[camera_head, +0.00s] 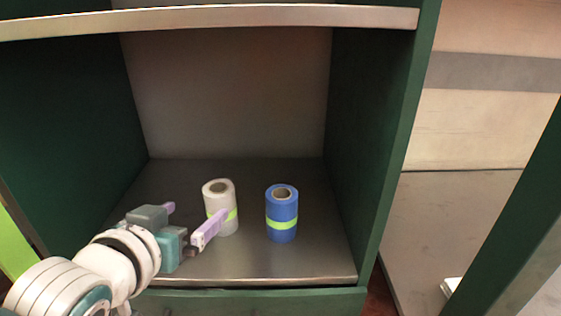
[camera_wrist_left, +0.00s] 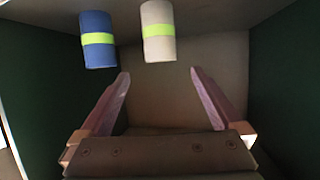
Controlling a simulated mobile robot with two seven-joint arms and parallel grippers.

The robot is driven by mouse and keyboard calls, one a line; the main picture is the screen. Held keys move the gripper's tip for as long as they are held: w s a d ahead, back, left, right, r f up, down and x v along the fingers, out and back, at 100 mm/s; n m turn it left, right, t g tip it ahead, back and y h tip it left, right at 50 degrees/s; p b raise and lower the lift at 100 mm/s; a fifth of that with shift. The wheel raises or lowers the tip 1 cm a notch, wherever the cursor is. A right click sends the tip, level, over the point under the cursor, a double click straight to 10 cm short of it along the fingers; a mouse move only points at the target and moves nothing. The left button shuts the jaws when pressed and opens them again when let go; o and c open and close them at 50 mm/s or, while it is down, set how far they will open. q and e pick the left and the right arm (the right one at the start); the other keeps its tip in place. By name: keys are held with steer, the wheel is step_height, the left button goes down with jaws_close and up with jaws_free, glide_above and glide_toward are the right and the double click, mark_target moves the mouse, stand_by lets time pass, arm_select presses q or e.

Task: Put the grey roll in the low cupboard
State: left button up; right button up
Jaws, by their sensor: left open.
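The grey roll (camera_head: 219,195), pale with a yellow-green band, stands upright on the floor of the low cupboard (camera_head: 315,262). My left gripper (camera_head: 196,217) is open and empty inside the cupboard, just left of the roll. One lilac finger overlaps the roll's lower front in the head view; I cannot tell if it touches. In the left wrist view the grey roll (camera_wrist_left: 158,32) shows beyond the fingertips of the open gripper (camera_wrist_left: 160,73), roughly in line with the gap between them. My right gripper is not in view.
A blue roll (camera_head: 282,213) with a similar band stands upright right of the grey roll, with a small gap between. A shelf (camera_head: 230,16) spans above, and green side walls (camera_head: 372,130) bound the space. The cupboard floor behind the rolls is clear.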

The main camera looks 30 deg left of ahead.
arm_select(q)
steer(key=s+d+r+m+g+h, duration=0.1)
steer(key=s+d+g, duration=0.3)
steer(key=s, duration=0.5)
steer(key=s+d+m+g+h, duration=0.3)
steer(key=s+d+m+g, duration=0.1)
steer(key=s, duration=0.6)
steer(key=d+g, duration=0.1)
steer(key=d, duration=0.1)
steer(key=shift+d+r, duration=0.4)
